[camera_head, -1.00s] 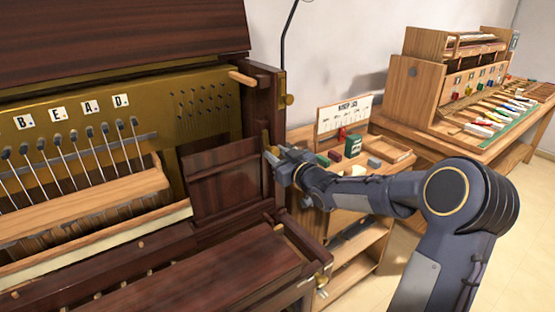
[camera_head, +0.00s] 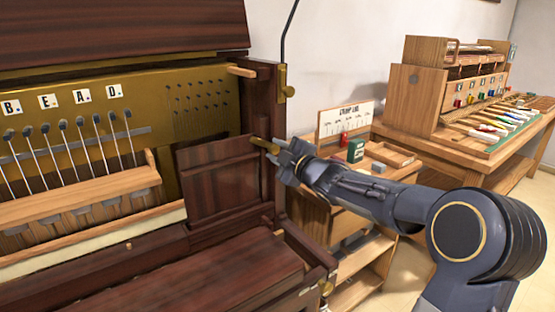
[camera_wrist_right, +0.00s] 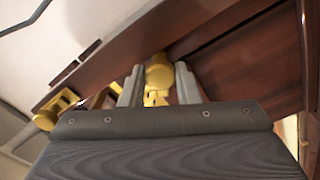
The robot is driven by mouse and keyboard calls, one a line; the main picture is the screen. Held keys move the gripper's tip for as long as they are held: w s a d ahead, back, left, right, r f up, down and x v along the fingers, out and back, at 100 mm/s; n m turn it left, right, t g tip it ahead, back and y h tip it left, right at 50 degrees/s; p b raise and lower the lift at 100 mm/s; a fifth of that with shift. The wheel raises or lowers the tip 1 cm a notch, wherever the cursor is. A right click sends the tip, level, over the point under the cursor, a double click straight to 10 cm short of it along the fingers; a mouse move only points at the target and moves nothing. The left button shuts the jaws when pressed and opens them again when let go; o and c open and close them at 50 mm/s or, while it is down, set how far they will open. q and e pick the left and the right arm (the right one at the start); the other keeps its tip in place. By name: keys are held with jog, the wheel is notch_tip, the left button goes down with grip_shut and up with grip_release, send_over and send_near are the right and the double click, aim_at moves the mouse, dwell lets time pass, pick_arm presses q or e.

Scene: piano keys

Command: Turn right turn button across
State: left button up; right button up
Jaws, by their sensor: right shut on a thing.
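The right turn button (camera_head: 260,143) is a small brass piece at the right edge of the dark wooden panel (camera_head: 220,180), by the piano's right post. In the head view it lies slantwise, its left end reaching over the panel's upper right corner. My right gripper (camera_head: 279,158) is at its right end, fingers shut on it. In the right wrist view the rounded brass button (camera_wrist_right: 159,74) sits between the two grey fingers of my gripper (camera_wrist_right: 158,84); its lower part is partly hidden. My left gripper is not in view.
Another brass fitting (camera_head: 287,92) is higher on the post. A wooden peg (camera_head: 241,72) sticks out above the panel. A side bench holds a green box (camera_head: 355,150) and a label board (camera_head: 346,119). The piano's closed wooden lid (camera_head: 215,275) lies below.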

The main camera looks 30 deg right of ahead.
jog(key=n+b, duration=0.2)
jog(key=n, duration=0.3)
jog(key=shift+f+n+b, duration=0.1)
jog(key=shift+n+b, duration=0.25)
jog(key=shift+n, duration=0.05)
dwell(0.4)
jog(key=o, duration=1)
jog(key=shift+c, duration=0.2)
jog(key=s, duration=0.7)
jog(key=shift+s+d+p, duration=0.3)
jog(key=shift+s, duration=0.1)
